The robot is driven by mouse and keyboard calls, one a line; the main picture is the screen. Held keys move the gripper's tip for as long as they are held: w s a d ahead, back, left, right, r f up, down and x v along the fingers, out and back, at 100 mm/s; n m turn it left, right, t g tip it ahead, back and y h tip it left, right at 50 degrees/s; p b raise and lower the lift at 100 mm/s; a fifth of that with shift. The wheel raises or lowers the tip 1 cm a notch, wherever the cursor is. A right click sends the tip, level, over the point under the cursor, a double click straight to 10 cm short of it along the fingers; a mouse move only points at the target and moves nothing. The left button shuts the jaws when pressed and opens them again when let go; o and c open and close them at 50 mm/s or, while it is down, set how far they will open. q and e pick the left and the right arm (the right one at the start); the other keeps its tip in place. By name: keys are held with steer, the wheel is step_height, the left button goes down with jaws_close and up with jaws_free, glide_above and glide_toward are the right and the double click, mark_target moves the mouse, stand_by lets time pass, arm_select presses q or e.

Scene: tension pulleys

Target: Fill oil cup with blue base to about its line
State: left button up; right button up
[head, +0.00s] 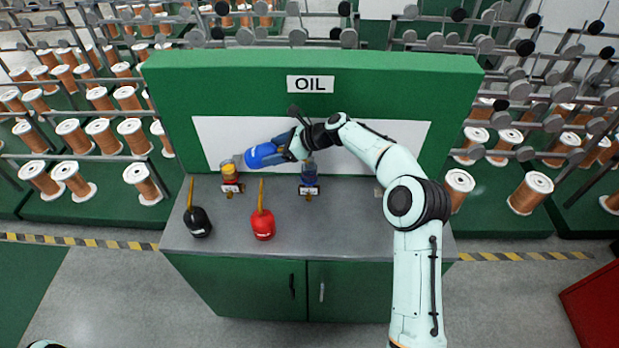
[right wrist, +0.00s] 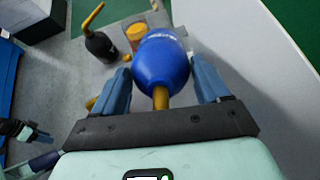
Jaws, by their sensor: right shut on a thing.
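My right gripper (head: 287,149) is shut on the blue oil can (head: 262,156), which is tipped on its side above the worktop. In the right wrist view the can (right wrist: 162,62) sits between both fingers (right wrist: 162,82), its yellow spout toward the palm. The cup with the blue base (head: 309,188) stands under my right wrist. The arm partly covers its glass, so I cannot tell its oil level or whether oil is flowing.
A red-based cup (head: 231,187) holding yellow oil stands left of the blue-based one. A black can (head: 198,222) and a red can (head: 263,223) stand upright in front. The green OIL back panel (head: 461,100) rises behind. The right part of the grey worktop (head: 355,225) is clear.

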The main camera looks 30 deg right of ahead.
arm_select(q)
steer(key=shift+s+f, duration=0.1)
steer(key=shift+f, duration=0.05)
arm_select(e)
steer(key=shift+r, duration=0.1)
steer(key=shift+b, duration=0.3)
steer(key=shift+s+d+r+t+y+b, duration=0.1)
steer(key=shift+d+r+t+y+b, duration=0.05)
steer(key=shift+r+t+y+b, duration=0.25)
arm_select(q)
steer(key=shift+s+f, duration=0.55)
steer(key=shift+f, duration=0.2)
arm_select(e)
steer(key=shift+r, duration=0.1)
arm_select(q)
steer(key=shift+f, duration=0.1)
steer(key=shift+s+f+b, duration=0.3)
steer(key=shift+f+b, duration=0.1)
arm_select(e)
steer(key=shift+s+d+r+t+y, duration=0.1)
steer(key=shift+r+t+y, duration=0.1)
steer(key=shift+t+y, duration=0.1)
steer(key=shift+r, duration=0.1)
